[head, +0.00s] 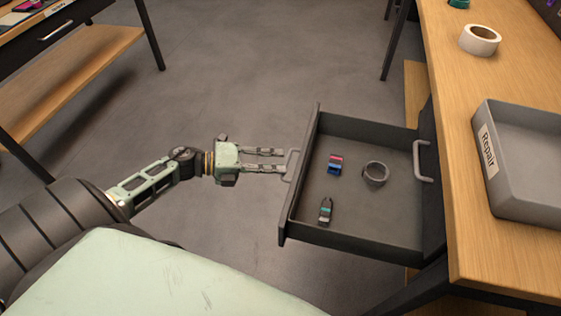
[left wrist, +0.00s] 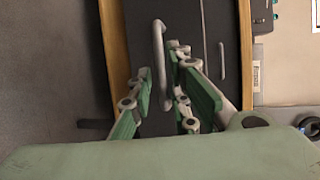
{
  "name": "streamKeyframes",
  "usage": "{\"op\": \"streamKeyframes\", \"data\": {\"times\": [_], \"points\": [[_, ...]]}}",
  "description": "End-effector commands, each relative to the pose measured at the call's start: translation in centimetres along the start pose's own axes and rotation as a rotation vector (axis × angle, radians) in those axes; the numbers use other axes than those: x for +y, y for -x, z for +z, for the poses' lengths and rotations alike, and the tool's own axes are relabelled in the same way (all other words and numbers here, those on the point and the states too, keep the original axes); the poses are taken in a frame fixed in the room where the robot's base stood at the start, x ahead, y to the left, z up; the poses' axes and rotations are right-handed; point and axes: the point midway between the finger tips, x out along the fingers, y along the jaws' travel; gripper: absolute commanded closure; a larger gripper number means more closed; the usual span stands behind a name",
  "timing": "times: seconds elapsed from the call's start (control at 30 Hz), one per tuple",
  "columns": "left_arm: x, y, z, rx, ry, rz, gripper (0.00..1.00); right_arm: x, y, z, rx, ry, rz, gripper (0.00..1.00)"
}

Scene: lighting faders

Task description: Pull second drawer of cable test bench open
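The second drawer (head: 350,228) of the cable test bench (head: 490,135) is pulled well out, below a closed drawer front (head: 430,185). Its handle (head: 292,165) is at the left end in the head view. My left gripper (head: 284,161) reaches that handle from the left. In the left wrist view the handle (left wrist: 160,65) stands between the fingertips of my left gripper (left wrist: 160,62). The fingers look spread apart, with no clear grip on the bar. My right gripper is out of view.
On the bench top are a grey Repair tray (head: 528,205) and a tape roll (head: 479,40). Clear floor (head: 270,70) lies beyond my left arm.

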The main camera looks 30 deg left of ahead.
Motion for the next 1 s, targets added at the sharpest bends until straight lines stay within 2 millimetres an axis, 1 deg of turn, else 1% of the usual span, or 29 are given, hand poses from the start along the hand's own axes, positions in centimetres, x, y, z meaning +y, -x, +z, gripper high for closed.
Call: {"op": "streamKeyframes", "data": {"times": [0.03,0.2,0.3,0.43,0.5,0.6,1.0], "points": [[0.2,1.1,0.0,0.000,0.000,0.006,0.83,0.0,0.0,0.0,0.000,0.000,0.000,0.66],[0.2,4.9,0.0,0.000,0.001,0.006,0.83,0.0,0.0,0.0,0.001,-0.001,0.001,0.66],[0.2,6.8,-0.1,0.000,0.002,0.006,0.83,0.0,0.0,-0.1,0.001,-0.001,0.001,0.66],[0.2,8.7,0.0,0.000,0.001,0.004,0.83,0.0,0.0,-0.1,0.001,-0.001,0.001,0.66],[0.1,9.3,0.0,0.001,0.000,0.003,0.83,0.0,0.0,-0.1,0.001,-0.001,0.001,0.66],[0.1,9.7,0.0,0.000,0.001,0.002,0.83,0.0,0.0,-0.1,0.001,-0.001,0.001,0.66],[0.1,9.8,0.0,0.000,0.000,0.001,0.83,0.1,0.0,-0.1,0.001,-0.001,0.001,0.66]]}}
